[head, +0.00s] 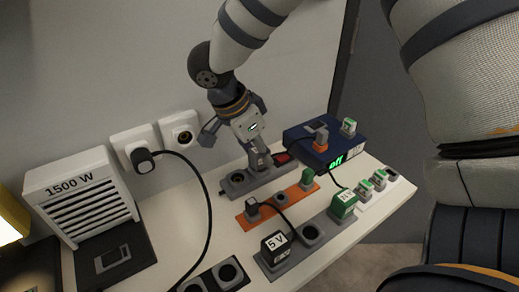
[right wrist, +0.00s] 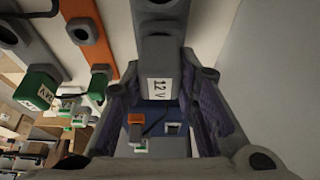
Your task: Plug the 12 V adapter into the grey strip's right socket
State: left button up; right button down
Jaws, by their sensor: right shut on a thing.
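The back grey strip (head: 228,194) lies on the white table, with an open left socket (head: 237,178) and a red switch (head: 284,158) at its right end. My right gripper (head: 256,151) points down over the strip's right part and is shut on the grey 12 V adapter (head: 258,161). The adapter's white "12 V" label shows between the fingers in the right wrist view (right wrist: 158,92). The adapter stands at the strip's right socket, which it hides. I cannot tell whether it is fully seated. My left gripper is out of view.
A blue box (head: 310,135) showing "off" stands just behind right. An orange strip (head: 244,222) with plugs lies in front. A second grey strip (head: 290,262) carries a 5 V adapter (head: 274,246) and a green one (head: 343,204). A 1500 W heater (head: 76,184) and black cable are left.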

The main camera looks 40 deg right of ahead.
jog(key=shift+f, duration=0.2)
jog(key=c, duration=1.2)
grip_release()
